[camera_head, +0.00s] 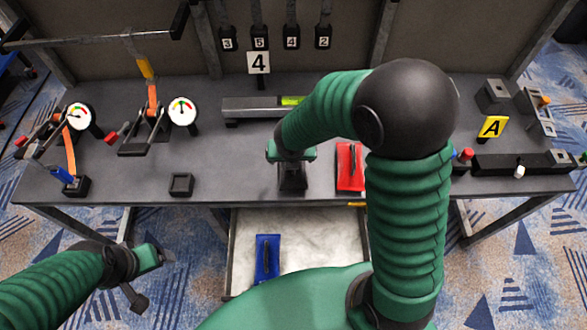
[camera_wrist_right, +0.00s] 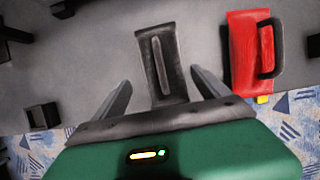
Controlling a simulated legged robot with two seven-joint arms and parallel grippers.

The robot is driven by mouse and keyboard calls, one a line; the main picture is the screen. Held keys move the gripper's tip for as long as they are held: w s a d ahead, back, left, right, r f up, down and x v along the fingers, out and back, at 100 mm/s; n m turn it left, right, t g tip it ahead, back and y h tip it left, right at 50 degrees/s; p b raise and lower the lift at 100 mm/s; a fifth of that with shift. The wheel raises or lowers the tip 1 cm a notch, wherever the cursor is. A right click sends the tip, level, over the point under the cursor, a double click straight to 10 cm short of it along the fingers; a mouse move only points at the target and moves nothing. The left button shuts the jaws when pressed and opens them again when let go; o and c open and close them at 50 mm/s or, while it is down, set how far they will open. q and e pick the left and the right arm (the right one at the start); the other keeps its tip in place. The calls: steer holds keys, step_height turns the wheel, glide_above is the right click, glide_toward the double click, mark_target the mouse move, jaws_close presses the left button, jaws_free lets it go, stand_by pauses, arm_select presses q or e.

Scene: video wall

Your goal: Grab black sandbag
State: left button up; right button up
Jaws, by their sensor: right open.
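The black sandbag (camera_wrist_right: 155,82) lies flat on the grey workbench, with its strap running lengthwise. In the right wrist view my right gripper (camera_wrist_right: 162,90) is open, with one finger on each side of the sandbag's near part and a gap on both sides. In the head view my right gripper (camera_head: 292,180) is low over the bench front, and it and the arm hide much of the sandbag. My left gripper (camera_head: 150,275) is empty in front of the bench at lower left; its finger opening is unclear.
A red sandbag (camera_head: 350,166) lies just right of my right gripper. A blue sandbag (camera_head: 267,258) lies on the pale surface below the bench. A level (camera_head: 250,107) sits behind my gripper. Gauges with clamps stand left. A small black square holder (camera_head: 181,184) is near the front edge.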

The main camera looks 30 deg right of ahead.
steer(key=shift+x, duration=1.15)
steer(key=shift+w+a+f+b, duration=0.15)
steer(key=shift+a+f+b, duration=0.05)
steer(key=shift+f+b, duration=0.3)
steer(key=b+x, duration=0.1)
steer(key=x, duration=0.1)
steer(key=b+x, duration=0.1)
steer(key=x, duration=0.1)
steer(key=shift+d+f, duration=0.15)
steer(key=shift+d, duration=0.25)
steer(key=shift+w+d+f, duration=0.1)
steer(key=shift+d+f, duration=0.1)
steer(key=shift+f, duration=0.05)
steer(key=shift+r, duration=0.1)
steer(key=shift+a+r, duration=0.1)
steer(key=c, duration=0.7)
jaws_close()
arm_select(q)
steer(key=f, duration=0.4)
steer(key=shift+a, duration=0.25)
